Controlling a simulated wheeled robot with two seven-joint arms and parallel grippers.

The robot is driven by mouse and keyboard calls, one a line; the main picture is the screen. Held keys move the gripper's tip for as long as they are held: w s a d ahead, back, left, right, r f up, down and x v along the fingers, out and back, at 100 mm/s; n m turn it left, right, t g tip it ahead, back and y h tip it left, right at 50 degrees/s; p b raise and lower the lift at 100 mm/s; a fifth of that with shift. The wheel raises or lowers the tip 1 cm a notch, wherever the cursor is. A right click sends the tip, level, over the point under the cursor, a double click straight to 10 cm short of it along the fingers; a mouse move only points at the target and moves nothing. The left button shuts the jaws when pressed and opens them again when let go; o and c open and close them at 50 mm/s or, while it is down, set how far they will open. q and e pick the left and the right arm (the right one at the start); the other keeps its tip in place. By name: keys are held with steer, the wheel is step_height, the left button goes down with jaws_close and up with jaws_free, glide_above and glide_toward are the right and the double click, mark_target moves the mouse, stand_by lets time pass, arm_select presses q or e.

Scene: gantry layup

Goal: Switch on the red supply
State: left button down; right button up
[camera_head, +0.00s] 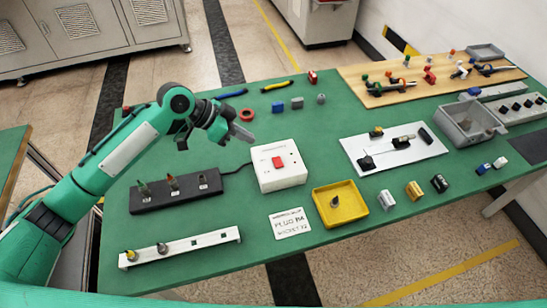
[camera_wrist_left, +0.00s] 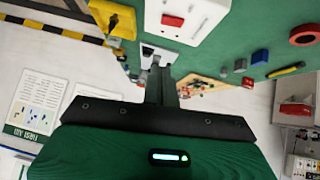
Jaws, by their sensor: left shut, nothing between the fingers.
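The red supply is a white box (camera_head: 293,176) with a red rocker switch (camera_head: 278,162) on its top, near the middle of the green table. A cable runs from its left side to a black strip. My left gripper (camera_head: 246,136) is shut and empty, above and a little left of the box's far edge. In the left wrist view the white box (camera_wrist_left: 205,14) and its red switch (camera_wrist_left: 172,20) show at the top, beyond the shut fingers (camera_wrist_left: 160,72). They are apart from the switch. My right gripper is not in view.
The black strip (camera_head: 178,190) with several plugs lies left of the box, and a white rail (camera_head: 182,245) in front. A yellow tray (camera_head: 354,213) and a label card (camera_head: 290,223) are nearby. A white board (camera_head: 418,153) stands right. Small blocks lie behind.

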arm_select(q)
steer(key=p, duration=0.3)
glide_above(283, 164)
steer(key=a, duration=0.3)
step_height(283, 164, down, 6)
steer(key=shift+s+a+f, duration=0.15)
steer(key=f, duration=0.3)
steer(key=shift+s+d+f+p, duration=0.15)
steer(key=shift+d+f+p, duration=0.05)
steer(key=shift+f+p, duration=0.15)
steer(key=shift+f, duration=0.45)
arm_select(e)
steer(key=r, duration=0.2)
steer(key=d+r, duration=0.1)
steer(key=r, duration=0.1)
arm_select(q)
steer(key=shift+f, duration=0.1)
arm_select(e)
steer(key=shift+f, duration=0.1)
